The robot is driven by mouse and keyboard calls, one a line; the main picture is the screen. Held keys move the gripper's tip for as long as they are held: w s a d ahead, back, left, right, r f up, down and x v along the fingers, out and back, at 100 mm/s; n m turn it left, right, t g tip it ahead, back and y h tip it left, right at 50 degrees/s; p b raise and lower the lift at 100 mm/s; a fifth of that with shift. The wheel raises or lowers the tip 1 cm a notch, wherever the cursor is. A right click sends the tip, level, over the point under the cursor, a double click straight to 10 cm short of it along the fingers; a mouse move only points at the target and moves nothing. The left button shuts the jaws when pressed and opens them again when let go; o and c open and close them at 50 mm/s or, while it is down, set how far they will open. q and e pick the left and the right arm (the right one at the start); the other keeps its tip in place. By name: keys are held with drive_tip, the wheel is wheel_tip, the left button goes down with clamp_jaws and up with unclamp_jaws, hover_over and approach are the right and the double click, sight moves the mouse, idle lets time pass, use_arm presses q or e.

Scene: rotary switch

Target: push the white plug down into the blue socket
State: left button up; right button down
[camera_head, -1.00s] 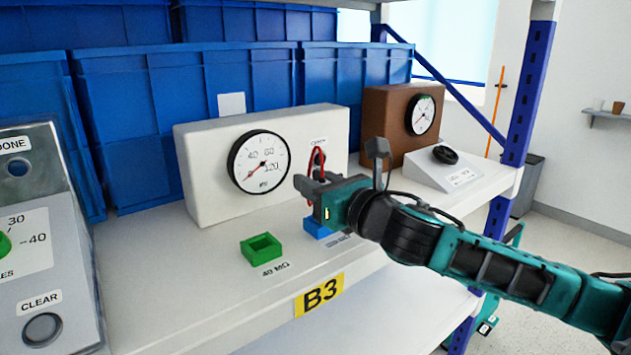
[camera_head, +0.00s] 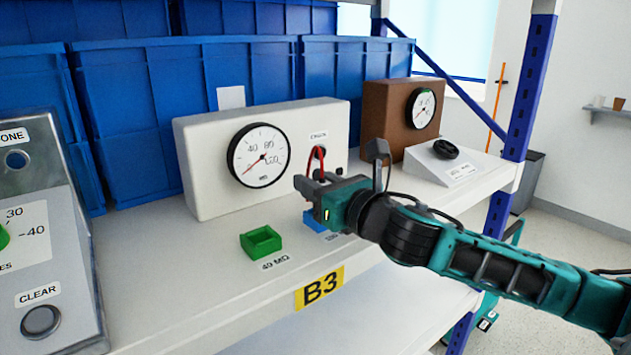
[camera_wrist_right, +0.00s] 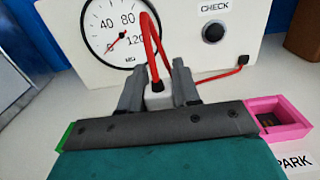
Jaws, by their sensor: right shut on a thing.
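My right gripper (camera_head: 312,184) is over the shelf in the head view, and its fingers (camera_wrist_right: 158,88) show in the right wrist view. They are shut on the white plug (camera_wrist_right: 158,101), which has a red cable (camera_wrist_right: 152,45) rising from its top. The blue socket (camera_head: 315,221) is on the shelf just below the gripper in the head view, partly covered by it. In the wrist view the gripper body hides it. I cannot tell whether the plug touches the socket. My left gripper is not in view.
A green socket (camera_head: 261,243) lies left of the blue one. A pink socket (camera_wrist_right: 282,115) shows at the right in the wrist view. A white gauge box (camera_head: 205,175) stands behind. The shelf's front edge carries a B3 label (camera_head: 320,288).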

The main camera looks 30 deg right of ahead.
drive_tip(key=shift+f+b, duration=0.6)
drive_tip(key=shift+f, duration=0.45)
drive_tip(key=c, duration=0.7)
unclamp_jaws()
drive_tip(key=shift+c, duration=0.2)
